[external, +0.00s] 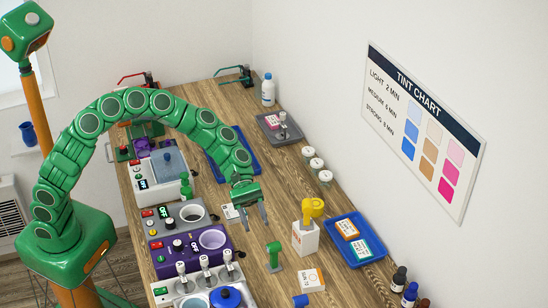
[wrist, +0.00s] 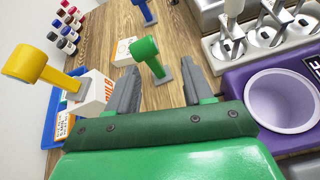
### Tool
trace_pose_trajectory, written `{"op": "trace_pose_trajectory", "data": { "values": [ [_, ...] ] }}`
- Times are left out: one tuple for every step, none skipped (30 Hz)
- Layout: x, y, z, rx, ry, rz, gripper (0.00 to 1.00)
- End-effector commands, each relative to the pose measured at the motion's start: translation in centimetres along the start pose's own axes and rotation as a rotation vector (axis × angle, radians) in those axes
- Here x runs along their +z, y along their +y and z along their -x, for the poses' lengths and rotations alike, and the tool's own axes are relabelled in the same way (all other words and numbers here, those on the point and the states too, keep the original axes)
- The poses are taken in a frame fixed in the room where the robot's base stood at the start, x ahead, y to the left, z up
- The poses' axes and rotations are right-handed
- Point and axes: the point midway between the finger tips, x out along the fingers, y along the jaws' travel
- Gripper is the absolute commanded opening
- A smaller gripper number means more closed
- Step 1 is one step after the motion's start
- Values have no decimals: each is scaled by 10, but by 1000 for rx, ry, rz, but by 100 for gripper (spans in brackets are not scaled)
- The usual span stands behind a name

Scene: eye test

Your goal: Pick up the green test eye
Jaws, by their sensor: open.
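The green test eye (external: 274,253) stands upright on the wooden bench, a short post with a round head on a small grey foot. In the wrist view it (wrist: 147,55) shows beyond my fingertips, between the two fingers in the picture. My gripper (external: 254,225) is open and empty above the bench, up and left of the green test eye in the external view. Its two grey fingers also show in the wrist view (wrist: 160,80), apart from the test eye.
A yellow eye piece (external: 309,209) is at a white box (external: 304,240). A blue tray (external: 376,253) holds boxes. A purple unit (external: 205,243) with a round well lies left. Another white box (external: 310,280) and a blue piece (wrist: 144,12) are near the green eye.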

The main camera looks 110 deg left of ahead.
Motion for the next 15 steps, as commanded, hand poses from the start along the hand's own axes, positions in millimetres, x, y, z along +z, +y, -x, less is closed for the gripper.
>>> {"op": "trace_pose_trajectory", "data": {
  "values": [
    [-5, -1, -12, 0, -7, 25, 51],
    [-8, 0, -17, 6, -10, 39, 51],
    [-12, 2, -23, 15, -15, 59, 51],
    [-16, 3, -28, 22, -17, 74, 51],
    [-20, 4, -32, 29, -20, 91, 51],
    [-26, 6, -38, 38, -22, 112, 51],
    [-30, 7, -43, 45, -25, 128, 51],
    [-34, 7, -47, 51, -26, 144, 51],
    [-39, 8, -52, 58, -29, 163, 51],
    [-42, 9, -56, 64, -31, 177, 51],
    [-45, 10, -59, 69, -32, 188, 51],
    [-48, 10, -62, 76, -34, 202, 51],
    [-50, 11, -64, 80, -35, 210, 51],
    [-52, 11, -65, 83, -35, 217, 51],
    [-54, 12, -67, 86, -35, 223, 51]
  ]
}}
